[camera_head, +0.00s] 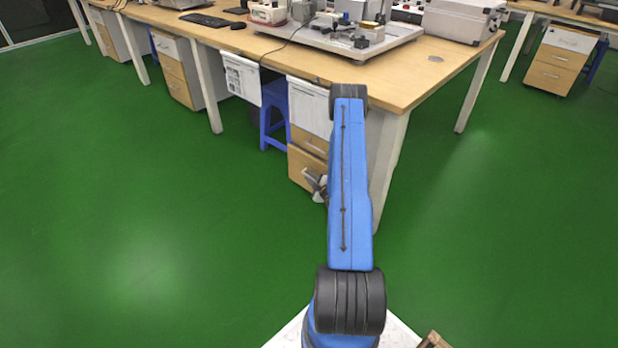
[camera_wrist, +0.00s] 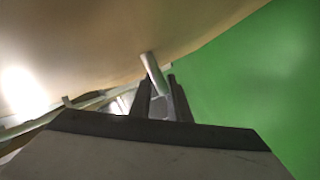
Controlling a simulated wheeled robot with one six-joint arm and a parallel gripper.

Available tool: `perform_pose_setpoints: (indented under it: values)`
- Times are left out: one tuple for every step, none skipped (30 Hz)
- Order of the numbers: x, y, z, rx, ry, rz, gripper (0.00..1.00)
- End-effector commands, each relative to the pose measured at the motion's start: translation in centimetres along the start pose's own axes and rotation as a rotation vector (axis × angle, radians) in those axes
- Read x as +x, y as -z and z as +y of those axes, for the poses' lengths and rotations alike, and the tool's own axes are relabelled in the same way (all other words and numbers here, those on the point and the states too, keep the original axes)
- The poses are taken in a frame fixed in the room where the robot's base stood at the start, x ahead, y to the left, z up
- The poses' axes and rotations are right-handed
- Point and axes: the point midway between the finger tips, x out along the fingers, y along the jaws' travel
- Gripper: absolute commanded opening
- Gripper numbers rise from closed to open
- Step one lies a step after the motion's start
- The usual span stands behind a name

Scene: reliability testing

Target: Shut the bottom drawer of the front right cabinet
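The front right cabinet (camera_head: 309,138) stands under the near corner of the large table. It has a wooden front with stacked drawers. Its bottom drawer (camera_head: 299,164) seems to stand a little forward of the drawer above; my arm partly hides it. My gripper (camera_head: 316,185) is low, at the front of this bottom drawer. In the wrist view a tan wooden surface fills the upper left. A silver handle bar (camera_wrist: 152,68) reaches in between the two dark fingertips of my gripper (camera_wrist: 159,85). The fingers are apart; whether they press on the bar is unclear.
The large wooden table (camera_head: 420,75) carries equipment above the cabinet. A white table leg (camera_head: 388,165) stands just right of the cabinet. A blue stool (camera_head: 268,115) stands to its left. Open green floor (camera_head: 180,220) lies in front and to both sides.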

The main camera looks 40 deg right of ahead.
Motion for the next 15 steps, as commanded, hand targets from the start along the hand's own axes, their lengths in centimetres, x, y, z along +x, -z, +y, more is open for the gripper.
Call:
perform_pose_setpoints:
  values:
    - [0.0, 0.0, 0.0, 0.0, 0.0, 0.0, 0.16]
    - [0.0, 0.0, 0.0, 0.0, 0.0, 0.0, 0.16]
    - [0.01, 0.0, 0.0, 0.0, 0.0, 0.0, 0.14]
    - [0.01, 0.01, 0.0, 0.0, 0.0, 0.0, 0.07]
    - [0.01, 0.0, 0.0, 0.0, 0.0, 0.0, 0.0]
    - [0.01, 0.01, 0.0, 0.0, 0.0, 0.0, 0.0]
    - [0.01, 0.01, 0.0, 0.0, 0.0, 0.0, 0.0]
    - [0.01, 0.01, 0.0, 0.0, 0.0, 0.0, 0.0]
    - [0.02, 0.01, 0.0, 0.0, 0.0, 0.0, 0.0]
    - [0.02, 0.01, 0.0, 0.0, 0.0, 0.0, 0.0]
    - [0.02, 0.01, -0.01, 0.0, 0.0, 0.0, 0.0]
    - [0.02, 0.01, -0.01, 0.0, 0.0, 0.0, 0.0]
    - [0.02, 0.01, -0.01, 0.0, 0.0, 0.0, 0.0]
    - [0.02, 0.02, -0.01, 0.0, 0.0, 0.0, 0.0]
    - [0.02, 0.02, -0.01, 0.0, 0.0, 0.0, 0.0]
